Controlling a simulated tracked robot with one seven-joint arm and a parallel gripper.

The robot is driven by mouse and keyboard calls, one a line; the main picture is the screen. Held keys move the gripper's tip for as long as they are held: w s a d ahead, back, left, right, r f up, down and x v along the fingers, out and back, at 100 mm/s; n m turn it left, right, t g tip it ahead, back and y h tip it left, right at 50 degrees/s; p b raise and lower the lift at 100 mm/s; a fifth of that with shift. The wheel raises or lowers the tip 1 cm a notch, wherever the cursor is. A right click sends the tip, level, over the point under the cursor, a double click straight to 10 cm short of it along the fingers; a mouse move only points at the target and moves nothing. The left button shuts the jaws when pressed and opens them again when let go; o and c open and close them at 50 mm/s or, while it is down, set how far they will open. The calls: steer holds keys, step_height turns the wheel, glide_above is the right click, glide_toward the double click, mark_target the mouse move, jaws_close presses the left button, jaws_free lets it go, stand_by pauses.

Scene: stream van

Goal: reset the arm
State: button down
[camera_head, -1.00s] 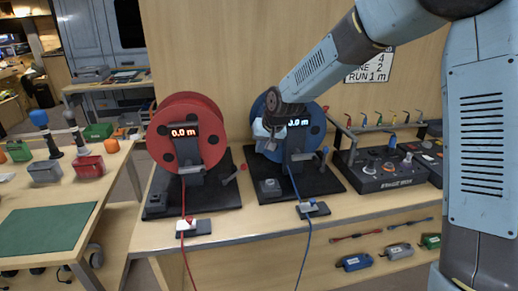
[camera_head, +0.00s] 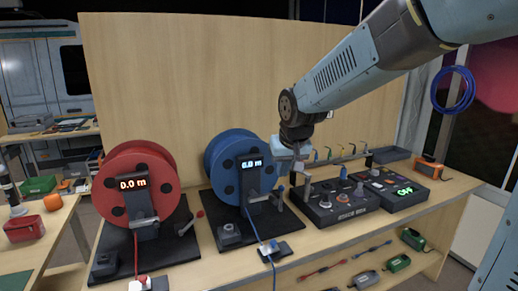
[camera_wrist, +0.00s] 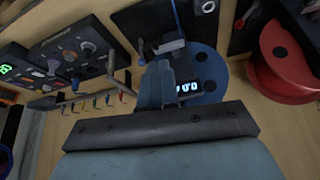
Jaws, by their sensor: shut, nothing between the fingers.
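My arm reaches in from the upper right in the head view, over the workbench. My gripper (camera_head: 297,168) hangs pointing down beside the blue reel, to its right, above the back of the control panels. It is shut and empty. In the wrist view my gripper (camera_wrist: 165,82) shows in the middle, with the blue reel (camera_wrist: 205,75) behind it. The blue reel (camera_head: 226,164) stands upright on its black base in the head view. I cannot tell from these frames whether the fingers touch anything.
A red reel (camera_head: 122,180) stands left of the blue one. Two black control panels (camera_head: 340,203) sit on the bench to the right, with small coloured hooks behind them. A wooden board (camera_head: 180,70) backs the bench. Coiled blue cable (camera_head: 453,92) hangs at the far right. The bench's front edge is partly clear.

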steer(key=s+d+r+m, duration=0.1)
steer(key=s+d+r, duration=0.1)
steer(key=s+d, duration=0.6)
steer(key=s+d+r+m+h, duration=0.1)
steer(key=s+d, duration=0.8)
steer(key=s, duration=0.5)
steer(key=shift+r+m, duration=0.3)
steer(key=shift+r, duration=0.1)
steer(key=shift+w+a, duration=0.1)
steer(key=shift+w, duration=0.05)
